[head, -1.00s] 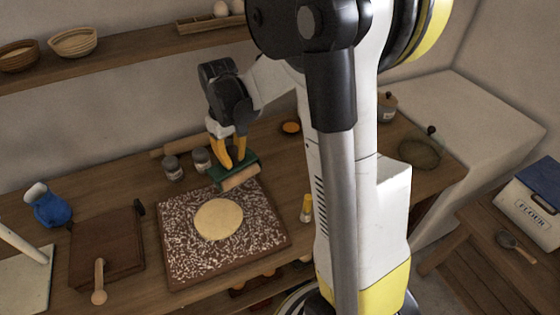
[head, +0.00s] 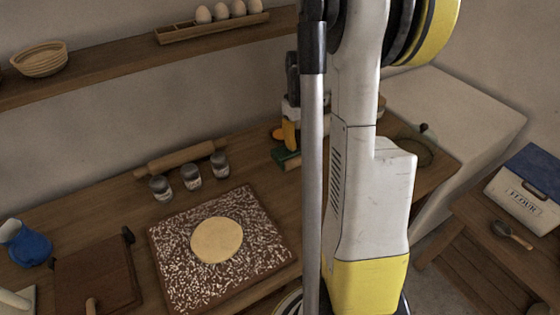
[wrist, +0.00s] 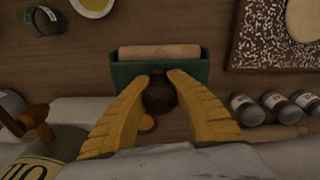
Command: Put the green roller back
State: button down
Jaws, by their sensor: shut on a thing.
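The green roller (head: 287,157) has a green body with a pale wooden cylinder along one side. In the head view it is low over the wooden counter, right of the dough board, partly hidden by my arm. In the wrist view the green roller (wrist: 122,77) spans the upper middle, its cylinder facing the picture's top. My gripper (wrist: 160,82) has its yellow fingers shut on the roller's dark round handle (wrist: 160,97). In the head view my gripper (head: 289,135) shows only in part. I cannot tell whether the roller touches the counter.
The speckled board (head: 170,262) with flat dough (head: 217,240) lies left of the roller. An orange disc (wrist: 147,123) lies near the gripper. A large labelled jar (wrist: 45,160) stands lower left in the wrist view.

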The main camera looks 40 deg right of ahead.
jog(key=w+a+f, duration=0.1)
jog(key=w+f, duration=0.1)
jog(key=w, duration=0.1)
jog(key=w+a+f+b, duration=0.1)
jog(key=shift+w+a, duration=0.15)
jog(key=shift+a, duration=0.2)
notch_tip(320, 180, down, 4)
jog(key=shift+f+b, duration=0.1)
jog(key=shift+b, duration=0.85)
jog(key=shift+f+b, duration=0.55)
jog(key=c, duration=1.4)
grip_release()
jog(key=shift+r, duration=0.1)
